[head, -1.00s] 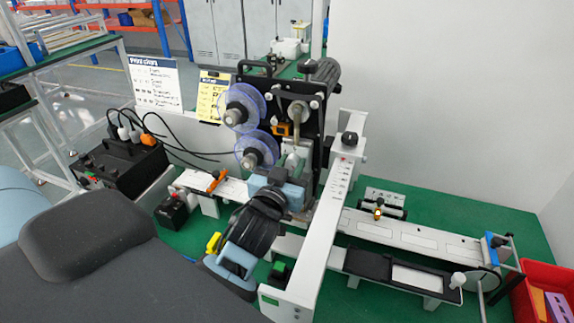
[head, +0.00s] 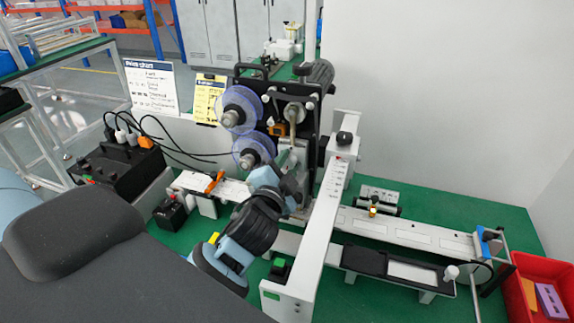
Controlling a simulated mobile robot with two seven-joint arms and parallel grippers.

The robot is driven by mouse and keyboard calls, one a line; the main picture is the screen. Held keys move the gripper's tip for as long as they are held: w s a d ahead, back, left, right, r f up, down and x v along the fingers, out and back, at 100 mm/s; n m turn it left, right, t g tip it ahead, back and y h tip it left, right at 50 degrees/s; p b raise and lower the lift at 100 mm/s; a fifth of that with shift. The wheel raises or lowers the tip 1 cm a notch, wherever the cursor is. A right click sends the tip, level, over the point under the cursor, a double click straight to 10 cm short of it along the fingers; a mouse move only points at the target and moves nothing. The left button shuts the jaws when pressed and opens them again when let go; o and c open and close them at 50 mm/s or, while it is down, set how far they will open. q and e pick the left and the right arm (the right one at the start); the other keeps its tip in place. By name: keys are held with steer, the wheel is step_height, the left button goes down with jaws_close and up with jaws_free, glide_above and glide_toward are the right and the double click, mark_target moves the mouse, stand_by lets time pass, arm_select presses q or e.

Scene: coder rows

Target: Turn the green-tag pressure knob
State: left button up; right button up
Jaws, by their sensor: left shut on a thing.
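My left gripper (head: 281,184) is at the lower front of the coder (head: 307,120), left of the long white beam (head: 322,215). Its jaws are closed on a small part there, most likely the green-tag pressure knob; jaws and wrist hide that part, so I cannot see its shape. My right gripper is not in view.
Two clear reels (head: 240,108) stick out above my left gripper. A black control box (head: 120,168) with cables stands at left. A white rail (head: 415,232) runs right towards a red bin (head: 540,275).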

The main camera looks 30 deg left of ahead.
arm_select(q)
steer(key=m, duration=0.5)
steer(key=shift+m, duration=2.6)
steer(key=o, duration=1)
steer(key=shift+c, duration=0.2)
